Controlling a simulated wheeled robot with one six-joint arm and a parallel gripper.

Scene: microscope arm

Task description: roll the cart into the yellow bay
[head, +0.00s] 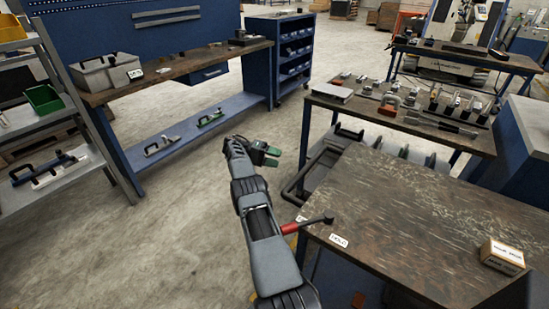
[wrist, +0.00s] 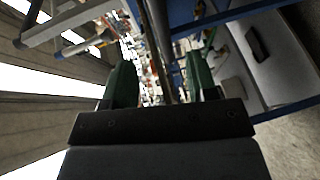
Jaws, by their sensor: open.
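My gripper (head: 264,154), with green fingers, is out over the aisle floor in the head view. In the wrist view its fingers (wrist: 160,82) stand apart, open. A dark bar runs lengthwise between them there; I cannot tell what it is or whether it touches them. A dark tubular frame (head: 296,187), which looks like a cart's handle, is just right of my gripper, low between two tables. The rest of that cart is mostly hidden by the front table. No marked yellow bay can be made out; only a small yellow patch shows by the front table's left edge.
A tool-covered table (head: 350,103) stands behind. A blue workbench (head: 190,66) lines the left. The floor (head: 170,235) between is clear.

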